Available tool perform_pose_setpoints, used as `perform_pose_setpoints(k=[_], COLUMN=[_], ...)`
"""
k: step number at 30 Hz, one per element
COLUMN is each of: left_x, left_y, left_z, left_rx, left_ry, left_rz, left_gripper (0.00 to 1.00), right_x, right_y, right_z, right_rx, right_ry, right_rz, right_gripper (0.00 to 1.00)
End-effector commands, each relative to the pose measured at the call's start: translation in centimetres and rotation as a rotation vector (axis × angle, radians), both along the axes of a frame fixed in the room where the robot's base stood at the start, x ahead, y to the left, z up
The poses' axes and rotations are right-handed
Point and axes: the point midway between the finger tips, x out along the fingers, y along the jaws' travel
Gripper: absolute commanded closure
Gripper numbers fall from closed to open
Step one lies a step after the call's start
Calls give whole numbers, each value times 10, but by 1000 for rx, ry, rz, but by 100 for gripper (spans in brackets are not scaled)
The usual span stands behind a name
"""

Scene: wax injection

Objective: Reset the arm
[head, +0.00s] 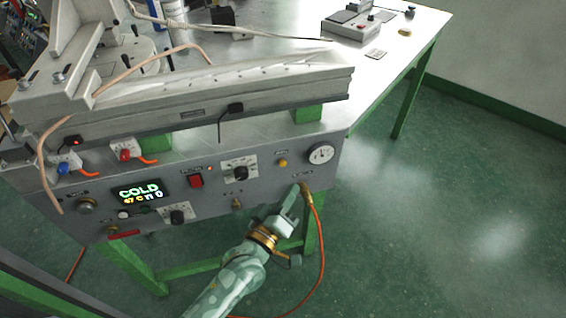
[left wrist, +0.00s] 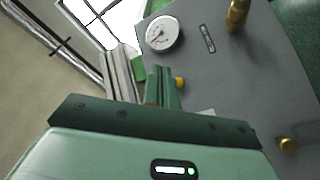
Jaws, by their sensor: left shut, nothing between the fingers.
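My left gripper (head: 291,197) is shut and empty in front of the lower right part of the grey control panel (head: 262,185). Its arm comes up from the bottom of the head view. In the left wrist view its closed fingers (left wrist: 161,88) point toward the panel (left wrist: 215,75), near a yellow button (left wrist: 180,83). I cannot tell whether the fingertips touch the panel. My right gripper is not in view.
The panel carries a round gauge (head: 321,153), a red switch (head: 195,181), knobs and a lit display (head: 139,191) reading COLD. An orange hose (head: 320,245) hangs from a brass fitting beside my gripper. Open green floor (head: 450,210) lies to the right.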

Motion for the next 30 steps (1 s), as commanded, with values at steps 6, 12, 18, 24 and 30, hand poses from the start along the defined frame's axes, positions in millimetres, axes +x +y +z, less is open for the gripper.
perform_pose_setpoints(k=[6,12,18,24,30], left_x=[0,0,0,-2,-27], left_y=[0,0,0,-3,32], left_z=[0,0,0,-14,-132], left_rx=[0,0,0,103,516], left_ry=[0,0,0,-2,155], left_rz=[0,0,0,-16,-55], left_gripper=[100,100,100,100,100], right_x=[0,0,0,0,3], right_y=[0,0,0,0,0], right_z=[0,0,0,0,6], right_rx=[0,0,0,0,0], right_ry=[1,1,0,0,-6], right_rz=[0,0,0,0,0], right_gripper=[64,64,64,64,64])
